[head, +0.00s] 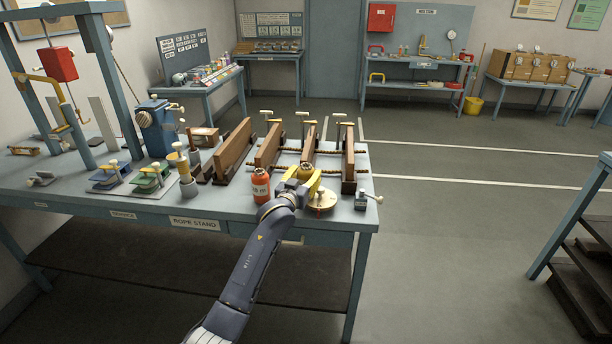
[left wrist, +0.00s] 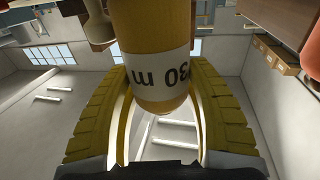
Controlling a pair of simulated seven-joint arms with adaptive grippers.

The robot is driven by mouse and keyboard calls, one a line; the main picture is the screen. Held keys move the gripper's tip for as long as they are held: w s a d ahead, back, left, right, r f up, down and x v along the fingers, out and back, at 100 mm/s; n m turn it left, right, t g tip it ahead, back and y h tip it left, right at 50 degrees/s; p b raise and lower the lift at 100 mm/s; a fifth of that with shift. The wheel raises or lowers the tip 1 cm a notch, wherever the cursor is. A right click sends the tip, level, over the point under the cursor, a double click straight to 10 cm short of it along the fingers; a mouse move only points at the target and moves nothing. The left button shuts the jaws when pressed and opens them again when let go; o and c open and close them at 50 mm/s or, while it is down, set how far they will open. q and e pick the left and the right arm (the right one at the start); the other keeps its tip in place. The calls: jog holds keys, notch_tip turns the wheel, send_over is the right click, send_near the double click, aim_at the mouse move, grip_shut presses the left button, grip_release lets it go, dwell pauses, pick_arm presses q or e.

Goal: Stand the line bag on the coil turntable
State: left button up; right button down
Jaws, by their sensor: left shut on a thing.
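The line bag (left wrist: 150,45) is an ochre cylinder with a rounded end and a white band marked "30 m", which reads upside down in the left wrist view. My left gripper (left wrist: 155,120) is shut on it, with a yellow finger on each side. The coil turntable (head: 321,204), a round tan disc, sits at the bench's front, just below and right of the gripper. I cannot tell whether the bag touches it.
An orange-red bottle-shaped bag (head: 261,186) stands close to the left of the gripper. Brown wooden boards (head: 268,146) on a rack stand behind. Blocks and a frame (head: 122,80) fill the left side.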

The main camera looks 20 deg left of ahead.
pick_arm(q)
jog(key=o, duration=1.5)
jog(key=shift+f, duration=0.1)
